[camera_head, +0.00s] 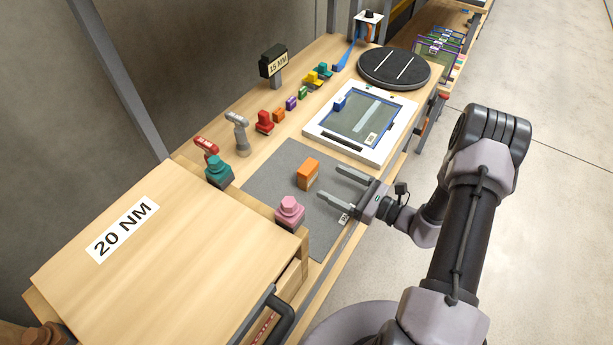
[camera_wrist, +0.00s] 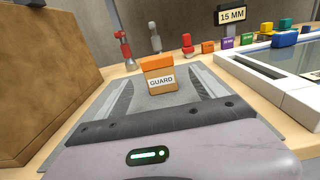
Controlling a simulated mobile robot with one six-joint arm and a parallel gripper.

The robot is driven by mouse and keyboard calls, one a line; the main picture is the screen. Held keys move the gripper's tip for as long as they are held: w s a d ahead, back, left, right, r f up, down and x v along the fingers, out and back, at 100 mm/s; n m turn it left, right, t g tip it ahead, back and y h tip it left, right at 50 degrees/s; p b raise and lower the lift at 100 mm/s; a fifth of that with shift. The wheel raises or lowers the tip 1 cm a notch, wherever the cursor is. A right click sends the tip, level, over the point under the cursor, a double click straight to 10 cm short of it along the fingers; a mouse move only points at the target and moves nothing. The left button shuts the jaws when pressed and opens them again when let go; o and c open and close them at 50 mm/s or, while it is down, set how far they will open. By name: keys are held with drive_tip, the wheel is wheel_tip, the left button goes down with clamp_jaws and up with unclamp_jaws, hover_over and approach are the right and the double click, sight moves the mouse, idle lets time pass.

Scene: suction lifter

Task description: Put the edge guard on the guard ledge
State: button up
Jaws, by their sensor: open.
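The edge guard (camera_head: 307,174) is a small orange and tan block standing on the grey mat (camera_head: 262,180). In the wrist view the edge guard (camera_wrist: 158,66) faces me with a white GUARD label, straight ahead of my jaws. My gripper (camera_head: 330,182) is open and empty, low over the mat. Its two fingers point at the block, with their tips just short of it and a small gap visible. I cannot tell which surface is the guard ledge.
A pink knobbed piece (camera_head: 289,211) stands near my gripper at the mat's front left. A wooden box marked 20 NM (camera_head: 185,262) fills the left. A white-framed panel (camera_head: 318,128) lies right of the mat. Several coloured pieces and a 15 MM sign (camera_head: 273,62) line the back.

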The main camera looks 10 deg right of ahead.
sight(313, 173)
drive_tip(key=b+x, duration=0.1)
drive_tip(key=x, duration=0.4)
drive_tip(key=shift+w+a+f+b, duration=0.1)
drive_tip(key=shift+a+f+b, duration=0.05)
drive_tip(key=shift+a+b, duration=0.25)
drive_tip(key=shift+w+a, duration=0.2)
drive_tip(key=shift+w, duration=0.1)
drive_tip(key=c, duration=1.6)
